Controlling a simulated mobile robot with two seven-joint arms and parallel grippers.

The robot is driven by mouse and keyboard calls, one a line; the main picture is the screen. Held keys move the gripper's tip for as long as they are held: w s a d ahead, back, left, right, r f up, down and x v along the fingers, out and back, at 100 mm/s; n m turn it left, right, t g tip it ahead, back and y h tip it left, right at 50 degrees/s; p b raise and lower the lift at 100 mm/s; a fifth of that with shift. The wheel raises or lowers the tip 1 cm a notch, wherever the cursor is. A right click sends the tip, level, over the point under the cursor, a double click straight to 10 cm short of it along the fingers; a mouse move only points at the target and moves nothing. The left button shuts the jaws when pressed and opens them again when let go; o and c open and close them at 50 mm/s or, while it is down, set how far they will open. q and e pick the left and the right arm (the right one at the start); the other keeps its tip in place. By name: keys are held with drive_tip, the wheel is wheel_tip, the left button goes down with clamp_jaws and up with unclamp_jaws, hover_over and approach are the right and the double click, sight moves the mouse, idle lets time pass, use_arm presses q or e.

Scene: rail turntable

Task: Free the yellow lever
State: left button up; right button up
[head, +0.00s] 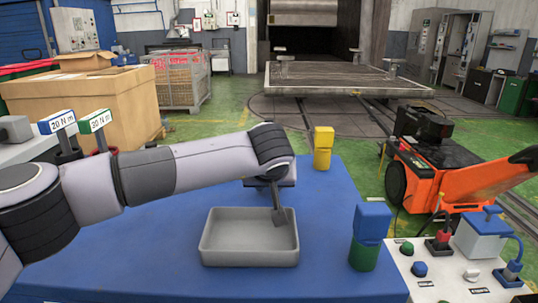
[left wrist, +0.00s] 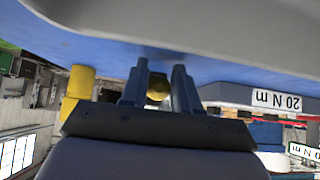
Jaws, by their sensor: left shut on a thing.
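My left gripper (head: 279,215) points down over the grey tray (head: 249,257) on the blue table. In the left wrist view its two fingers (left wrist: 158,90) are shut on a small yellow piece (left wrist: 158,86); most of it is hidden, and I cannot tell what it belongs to. A yellow two-part block (head: 323,150) stands upright at the table's back edge, apart from the gripper. A yellow shape also shows at the left in the wrist view (left wrist: 80,82). I cannot make out which yellow thing is the lever. My right gripper is not in view.
A blue-and-green block (head: 368,236) stands right of the tray. A control panel (head: 450,276) with knobs and plugs is at the front right. An orange machine (head: 437,180) stands behind it. Tags reading 20 N m (head: 57,121) and 30 N m (head: 95,121) are at the left.

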use_arm(q)
drive_tip(key=o, duration=0.7)
drive_tip(key=shift+s+f, duration=0.1)
drive_tip(key=shift+f, duration=0.5)
drive_tip(key=shift+a, duration=0.1)
drive_tip(key=shift+r, duration=0.1)
drive_tip(key=shift+p+v, duration=0.4)
drive_tip(key=shift+v, duration=0.5)
drive_tip(key=shift+p+v, duration=0.6)
drive_tip(key=shift+v, duration=2.05)
drive_tip(key=shift+r, duration=0.2)
